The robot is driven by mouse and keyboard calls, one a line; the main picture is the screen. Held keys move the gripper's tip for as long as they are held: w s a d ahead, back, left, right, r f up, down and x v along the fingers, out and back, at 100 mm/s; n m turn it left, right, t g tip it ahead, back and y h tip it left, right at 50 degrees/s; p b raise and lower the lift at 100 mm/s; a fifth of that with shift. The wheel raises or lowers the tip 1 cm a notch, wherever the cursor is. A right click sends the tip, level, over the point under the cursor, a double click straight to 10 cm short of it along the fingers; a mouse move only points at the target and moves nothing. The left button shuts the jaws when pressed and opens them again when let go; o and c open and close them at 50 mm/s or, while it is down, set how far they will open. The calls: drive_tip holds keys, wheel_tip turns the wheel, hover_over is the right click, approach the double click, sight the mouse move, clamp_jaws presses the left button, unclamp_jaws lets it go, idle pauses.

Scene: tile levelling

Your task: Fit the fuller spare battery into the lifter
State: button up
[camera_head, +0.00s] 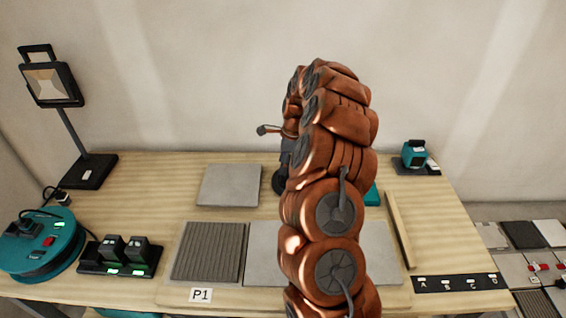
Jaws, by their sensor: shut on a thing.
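Two dark spare batteries, the left one (112,247) and the right one (137,250), stand in a black dock (90,264) at the left, with green lights on its front. I cannot read which is fuller. My orange arm hides the middle of the bench. A dark part beside it seems to be my gripper (287,152); its fingertips and what they hold are hidden. A bar with a knobbed end sticks out left of it. A teal piece (372,195) shows right of my arm, possibly part of the lifter; the rest is hidden.
A teal reel (40,245) and a work lamp (52,84) stand at the left. A loose grey tile (230,185) lies behind the tile row. A teal device (414,154) sits at the back right. A wooden strip (400,228) and a lettered black strip (455,283) lie right.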

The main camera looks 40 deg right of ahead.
drive_tip(key=shift+f, duration=0.55)
idle(0.4)
drive_tip(key=o, duration=1.2)
drive_tip(key=shift+o, duration=0.2)
drive_tip(key=r, duration=0.4)
drive_tip(key=s+d+r, duration=0.1)
drive_tip(key=r, duration=0.3)
drive_tip(key=d+r, duration=0.1)
drive_tip(key=r, duration=0.2)
drive_tip(key=shift+s+r, duration=0.2)
drive_tip(key=shift+r, duration=0.2)
drive_tip(key=shift+a, duration=0.1)
